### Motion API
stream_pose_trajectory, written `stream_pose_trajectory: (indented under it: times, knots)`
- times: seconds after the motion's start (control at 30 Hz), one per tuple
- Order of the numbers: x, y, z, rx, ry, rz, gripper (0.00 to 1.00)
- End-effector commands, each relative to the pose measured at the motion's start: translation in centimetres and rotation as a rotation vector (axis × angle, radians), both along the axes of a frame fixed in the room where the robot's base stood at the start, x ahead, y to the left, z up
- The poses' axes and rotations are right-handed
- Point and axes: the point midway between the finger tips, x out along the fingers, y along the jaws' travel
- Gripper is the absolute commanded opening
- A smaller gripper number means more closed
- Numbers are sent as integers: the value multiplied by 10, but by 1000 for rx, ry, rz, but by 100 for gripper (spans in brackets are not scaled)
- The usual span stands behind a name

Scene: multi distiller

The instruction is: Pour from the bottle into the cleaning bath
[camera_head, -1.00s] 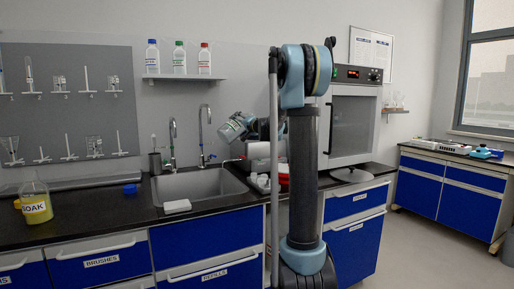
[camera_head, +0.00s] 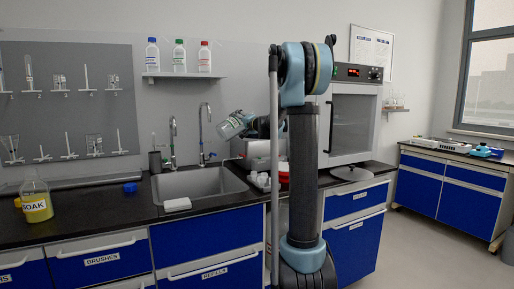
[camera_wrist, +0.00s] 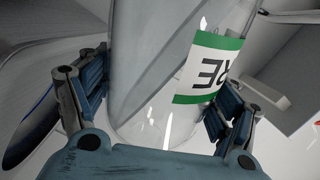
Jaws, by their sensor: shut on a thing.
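My gripper (camera_wrist: 155,105) is shut on a clear bottle (camera_wrist: 150,75) with a green-bordered white label, of which the letters "RE" show. In the head view the bottle (camera_head: 232,125) is held tilted in the air, above and behind the right end of the sink. My gripper's fingers are too small there to make out. I cannot tell for sure which vessel is the cleaning bath. A pale box-like vessel (camera_head: 259,149) stands on the counter below the bottle, partly hidden by my arm. No stream of liquid can be seen.
The sink (camera_head: 200,184) with two tall taps lies left of my arm. A jar marked SOAK (camera_head: 37,203) holds yellow liquid at far left. White small items (camera_head: 261,181) stand right of the sink. An oven (camera_head: 352,112) stands behind my arm. Three bottles sit on a wall shelf (camera_head: 183,76).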

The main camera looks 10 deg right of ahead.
Motion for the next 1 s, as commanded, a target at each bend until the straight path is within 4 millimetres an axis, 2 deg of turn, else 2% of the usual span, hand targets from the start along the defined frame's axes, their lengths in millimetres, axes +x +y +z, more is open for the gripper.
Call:
stream_pose_trajectory:
  times: [1.0]
  knots:
    - [-1,2,2,99,53,0,15]
